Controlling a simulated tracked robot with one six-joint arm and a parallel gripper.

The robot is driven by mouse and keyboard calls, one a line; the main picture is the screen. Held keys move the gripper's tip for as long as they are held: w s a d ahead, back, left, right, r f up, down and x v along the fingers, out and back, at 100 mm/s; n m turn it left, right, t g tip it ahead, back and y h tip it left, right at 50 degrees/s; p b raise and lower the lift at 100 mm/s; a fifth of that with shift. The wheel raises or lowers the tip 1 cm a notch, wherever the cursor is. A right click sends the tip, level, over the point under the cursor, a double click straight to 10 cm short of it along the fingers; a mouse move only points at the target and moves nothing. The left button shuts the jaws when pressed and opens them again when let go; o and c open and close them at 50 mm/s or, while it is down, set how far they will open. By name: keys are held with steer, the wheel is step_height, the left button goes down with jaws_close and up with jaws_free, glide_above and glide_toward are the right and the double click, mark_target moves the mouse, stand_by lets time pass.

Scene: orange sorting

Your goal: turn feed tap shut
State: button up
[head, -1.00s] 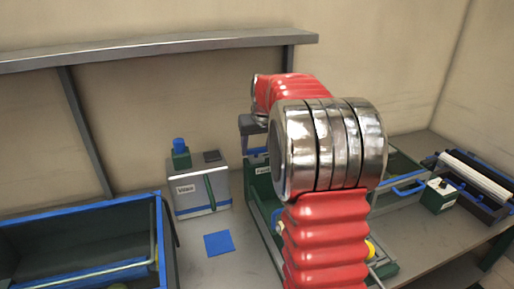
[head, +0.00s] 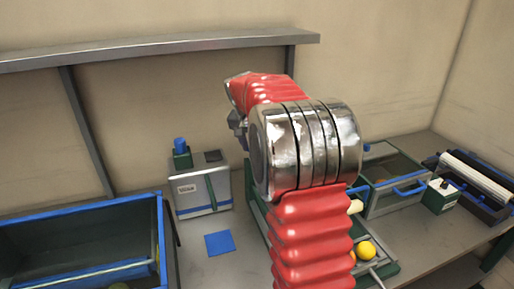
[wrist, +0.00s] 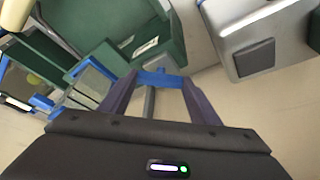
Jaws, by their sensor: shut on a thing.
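In the wrist view the two dark purple-grey fingers of my gripper (wrist: 160,88) are closed on a blue bar, which looks like the feed tap's handle (wrist: 160,76). A grey stem shows between the fingers below it. A green housing with a white label (wrist: 130,38) is just beyond the fingers. In the head view a small part of my gripper shows left of my red arm; its fingertips and the tap cannot be made out there. How far the tap is turned cannot be told.
A grey box (head: 203,190) with a blue-topped green piece (head: 181,152) stands left of my arm, near a blue mat (head: 219,243). A blue-rimmed bin (head: 80,208) is at left. An orange (head: 366,249) and a roller unit (head: 480,180) are at right. A shelf (head: 150,48) runs above.

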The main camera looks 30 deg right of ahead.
steer(key=m+g, duration=0.1)
steer(key=m, duration=0.1)
steer(key=m+g, duration=0.1)
steer(key=m, duration=0.2)
steer(key=shift+w+h, duration=0.2)
steer(key=shift+h, duration=0.2)
steer(key=shift+w+a+m+g, duration=0.1)
steer(key=shift+m+g, duration=0.35)
steer(key=shift+m, duration=0.75)
steer(key=shift+w+m+g, duration=0.1)
steer(key=shift+m+g, duration=0.35)
steer(key=shift+m, duration=0.75)
steer(key=o, duration=1)
steer(key=shift+s, duration=0.1)
steer(key=shift+o, duration=0.2)
steer(key=v, duration=1.3)
steer(key=shift+r, duration=0.4)
